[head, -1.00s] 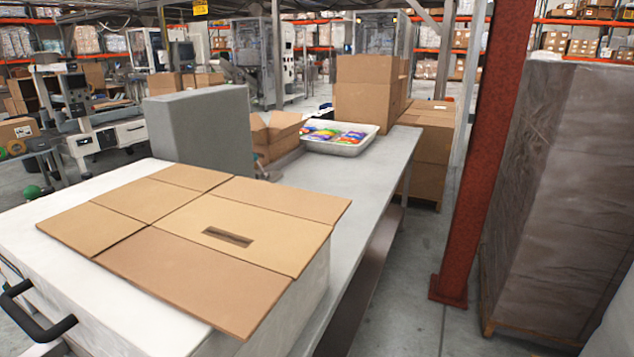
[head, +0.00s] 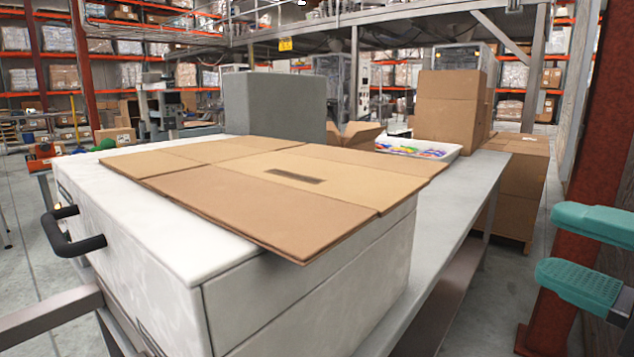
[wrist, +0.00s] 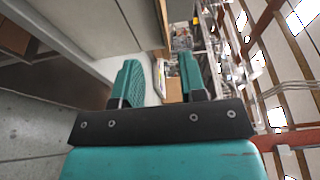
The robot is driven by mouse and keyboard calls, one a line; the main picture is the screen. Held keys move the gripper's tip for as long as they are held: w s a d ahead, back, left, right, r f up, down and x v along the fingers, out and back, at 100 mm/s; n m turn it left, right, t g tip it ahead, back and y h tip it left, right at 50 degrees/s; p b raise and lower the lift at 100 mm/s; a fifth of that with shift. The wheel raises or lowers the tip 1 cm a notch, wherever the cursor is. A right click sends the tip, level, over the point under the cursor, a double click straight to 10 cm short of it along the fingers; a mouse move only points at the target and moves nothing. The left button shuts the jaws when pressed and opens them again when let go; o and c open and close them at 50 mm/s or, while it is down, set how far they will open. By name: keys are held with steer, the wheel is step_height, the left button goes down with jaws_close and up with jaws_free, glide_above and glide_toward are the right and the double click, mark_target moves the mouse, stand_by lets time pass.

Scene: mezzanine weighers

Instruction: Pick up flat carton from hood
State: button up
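The flat carton (head: 230,191) is a brown unfolded cardboard sheet with flaps and a dark hand slot. It lies flat on top of the white hood (head: 160,221), its near and right edges overhanging the hood. My gripper (head: 585,250) shows at the right edge of the head view, two teal fingers apart with nothing between them. It is right of the carton and clear of it. In the wrist view my gripper (wrist: 160,85) is also open and empty, and a thin brown edge near the top looks like the carton, seen edge-on.
A black handle (head: 72,235) sticks out from the hood's front. Behind the carton stand a grey block (head: 275,107), an open box, a white tray (head: 440,152) of colourful packs and stacked boxes (head: 450,105). A grey table (head: 455,215) runs beside the hood. A red post (head: 600,150) stands at right.

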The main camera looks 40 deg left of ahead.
steer(key=p+x, duration=1.2)
steer(key=x, duration=0.4)
steer(key=shift+w+a, duration=0.25)
steer(key=shift+a, duration=0.05)
jaws_close()
